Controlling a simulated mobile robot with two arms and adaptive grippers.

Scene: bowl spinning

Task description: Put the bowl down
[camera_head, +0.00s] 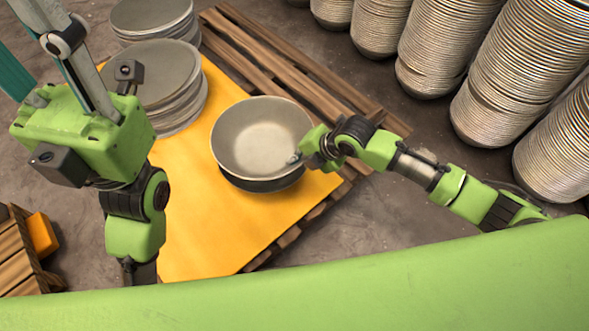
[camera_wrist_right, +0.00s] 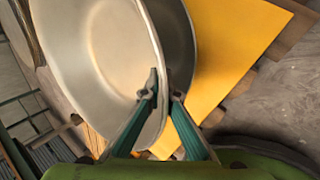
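The bowl (camera_head: 262,132) is metal, pale grey and round, over the yellow top of a pallet in the head view. My right gripper (camera_head: 297,158) reaches it from the right and is shut on its near right rim. In the right wrist view the rim of the bowl (camera_wrist_right: 100,50) passes between the two teal fingertips (camera_wrist_right: 161,92). A darker curved surface (camera_head: 262,184) shows just below the bowl; I cannot tell if it is a second bowl, nor whether they touch. My left gripper (camera_head: 48,60) is raised at the upper left, empty, its fingers apart and tips cut off.
The yellow sheet (camera_head: 200,225) is clear in front of the bowl. Stacks of bowls (camera_head: 160,75) stand at its far left. Tall bowl stacks (camera_head: 500,75) line the upper right. The pallet's wooden slats (camera_head: 290,75) show behind. A wooden crate (camera_head: 18,260) is at the lower left.

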